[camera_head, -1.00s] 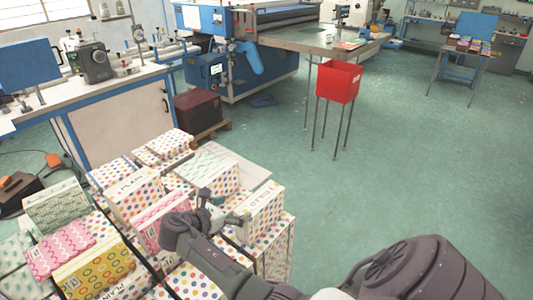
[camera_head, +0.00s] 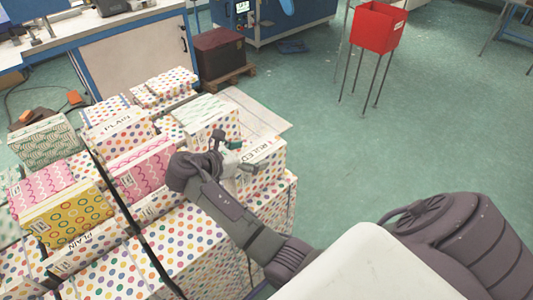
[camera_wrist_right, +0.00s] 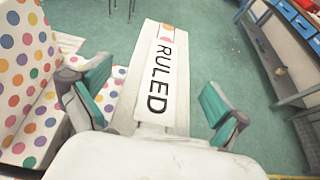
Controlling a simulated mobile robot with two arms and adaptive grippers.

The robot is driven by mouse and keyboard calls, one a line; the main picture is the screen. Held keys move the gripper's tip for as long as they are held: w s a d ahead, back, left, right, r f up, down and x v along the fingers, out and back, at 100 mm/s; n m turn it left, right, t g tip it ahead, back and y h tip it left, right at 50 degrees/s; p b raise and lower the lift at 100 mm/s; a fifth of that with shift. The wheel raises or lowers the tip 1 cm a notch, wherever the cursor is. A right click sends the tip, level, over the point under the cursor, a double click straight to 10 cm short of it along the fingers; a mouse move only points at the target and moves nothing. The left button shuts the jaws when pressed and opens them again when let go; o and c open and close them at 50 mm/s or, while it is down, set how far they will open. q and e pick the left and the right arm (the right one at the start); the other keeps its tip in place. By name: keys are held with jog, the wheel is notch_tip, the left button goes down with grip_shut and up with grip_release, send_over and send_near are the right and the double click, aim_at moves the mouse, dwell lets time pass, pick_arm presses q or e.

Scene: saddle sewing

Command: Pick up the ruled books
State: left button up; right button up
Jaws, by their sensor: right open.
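The ruled books are a white block with colored dots and a RULED label (camera_head: 266,152), at the right end of the stacked packs in the head view. In the right wrist view the ruled books (camera_wrist_right: 158,75) show their label between my fingers. My right gripper (camera_head: 233,155) is open at the near left part of the ruled books. In the wrist view its green-padded fingers (camera_wrist_right: 155,92) stand on either side of the block, with visible gaps. Whether the fingertips reach below its top is unclear. My left gripper is not in view.
Dotted packs labelled PLAIN (camera_head: 115,125), a pink pack (camera_head: 142,170) and a yellow pack (camera_head: 66,212) crowd the left side. A red bin (camera_head: 378,28) on thin legs stands beyond. The green floor (camera_head: 400,140) to the right is clear.

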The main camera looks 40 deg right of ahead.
jog(key=shift+a, duration=0.1)
jog(key=shift+a+r, duration=0.15)
jog(key=shift+a, duration=0.05)
jog(key=shift+c, duration=1.2)
jog(key=c, duration=0.3)
jog(key=shift+d, duration=0.1)
jog(key=c, duration=1.3)
jog(key=shift+r, duration=0.1)
grip_shut()
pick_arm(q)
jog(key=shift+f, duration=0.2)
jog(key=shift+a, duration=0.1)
